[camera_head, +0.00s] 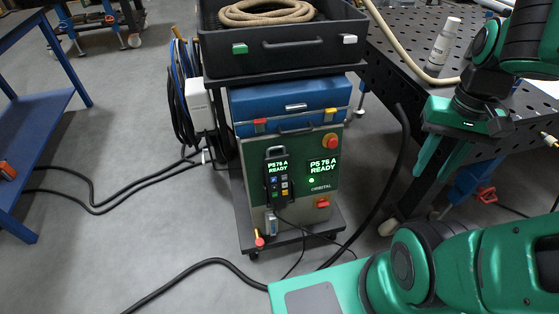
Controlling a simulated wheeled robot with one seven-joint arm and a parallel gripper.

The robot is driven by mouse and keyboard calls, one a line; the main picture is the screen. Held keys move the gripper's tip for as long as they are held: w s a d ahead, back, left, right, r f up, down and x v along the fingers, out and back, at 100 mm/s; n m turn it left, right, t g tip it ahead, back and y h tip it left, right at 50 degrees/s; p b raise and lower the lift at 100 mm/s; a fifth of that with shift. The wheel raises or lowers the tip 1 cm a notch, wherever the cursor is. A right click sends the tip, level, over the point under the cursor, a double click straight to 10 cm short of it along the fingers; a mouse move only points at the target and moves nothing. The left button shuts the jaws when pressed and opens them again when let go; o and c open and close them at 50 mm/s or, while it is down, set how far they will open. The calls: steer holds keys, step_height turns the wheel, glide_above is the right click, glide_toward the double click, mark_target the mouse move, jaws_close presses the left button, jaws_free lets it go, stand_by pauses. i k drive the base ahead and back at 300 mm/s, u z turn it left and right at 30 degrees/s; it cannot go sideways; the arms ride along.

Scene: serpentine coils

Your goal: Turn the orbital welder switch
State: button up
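The orbital welder (303,215) is a green cabinet with a grey lower part, standing on a dark wheeled cart in the middle of the picture. Its lit display (323,167) and the control pendant (278,178) on its front both read READY. A red knob on a yellow plate (330,141) is at the upper right of the front, and a red switch (323,202) is at the lower right, below the ORBITAL label. Which one is the task's switch is not clear. My gripper (431,174) hangs to the right of the welder, clear of it; its green fingers are apart, with nothing between them.
A blue toolbox (290,100) sits on the welder, below a black crate (283,46) holding a coiled hose. A perforated table (400,57) with a white bottle (444,41) stands at right, close to my gripper. Black cables (190,270) cross the floor. A blue table (45,115) is at left.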

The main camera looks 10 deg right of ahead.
mark_target(323, 204)
steer(key=u, duration=0.95)
steer(key=k, duration=0.8)
steer(key=u, duration=0.1)
